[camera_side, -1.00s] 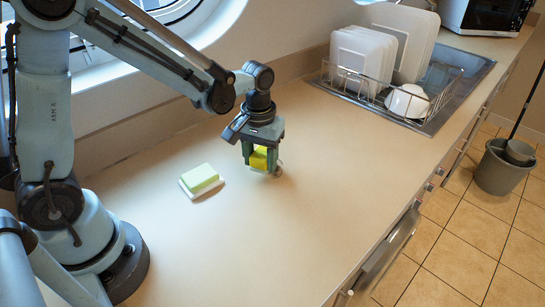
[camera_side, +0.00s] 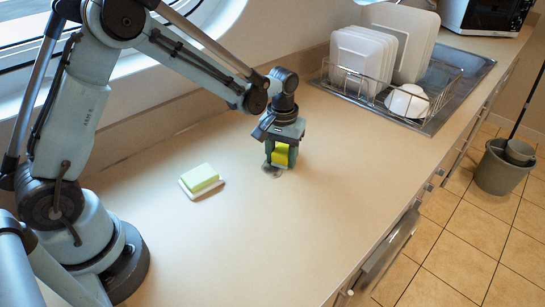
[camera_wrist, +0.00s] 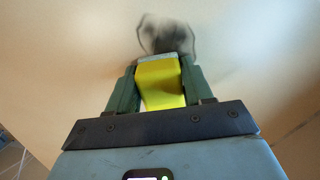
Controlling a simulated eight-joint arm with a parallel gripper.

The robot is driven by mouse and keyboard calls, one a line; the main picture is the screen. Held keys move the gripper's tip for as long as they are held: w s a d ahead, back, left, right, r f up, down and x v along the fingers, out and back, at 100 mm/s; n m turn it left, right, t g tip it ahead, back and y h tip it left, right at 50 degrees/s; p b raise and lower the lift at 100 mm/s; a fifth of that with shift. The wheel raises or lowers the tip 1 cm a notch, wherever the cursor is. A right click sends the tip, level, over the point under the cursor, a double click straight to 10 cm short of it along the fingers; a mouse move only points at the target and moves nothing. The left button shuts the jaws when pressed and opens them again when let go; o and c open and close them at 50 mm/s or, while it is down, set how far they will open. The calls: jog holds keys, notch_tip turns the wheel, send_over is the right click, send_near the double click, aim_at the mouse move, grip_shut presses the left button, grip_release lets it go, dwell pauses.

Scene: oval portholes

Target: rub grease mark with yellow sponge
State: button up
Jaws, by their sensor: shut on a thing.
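My gripper (camera_side: 281,152) is shut on the yellow sponge (camera_side: 281,156) and points down over the counter. In the wrist view the sponge (camera_wrist: 161,84) sits between the two green fingers, with a greyish band at its far end. The dark grease mark (camera_side: 271,171) shows on the counter at the lower left of the sponge. In the wrist view the mark (camera_wrist: 166,34) is a dark smudge just beyond the sponge's end, partly hidden by it. I cannot tell whether the sponge touches the counter.
A pale green sponge (camera_side: 200,176) lies on a white dish (camera_side: 188,190) to the left. A dish rack (camera_side: 353,84) with white plates (camera_side: 358,60) and a white bowl (camera_side: 407,101) stands at the back right. The counter's front (camera_side: 310,235) is clear.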

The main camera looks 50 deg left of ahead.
aim_at(260, 174)
jog(key=shift+s, duration=3.3)
jog(key=shift+s+a, duration=0.15)
jog(key=shift+a, duration=0.35)
jog(key=shift+w, duration=3.6)
jog(key=shift+s, duration=3.45)
notch_tip(260, 174, up, 2)
jog(key=shift+s+r, duration=0.1)
jog(key=shift+s, duration=0.05)
notch_tip(260, 174, up, 6)
jog(key=shift+r, duration=0.1)
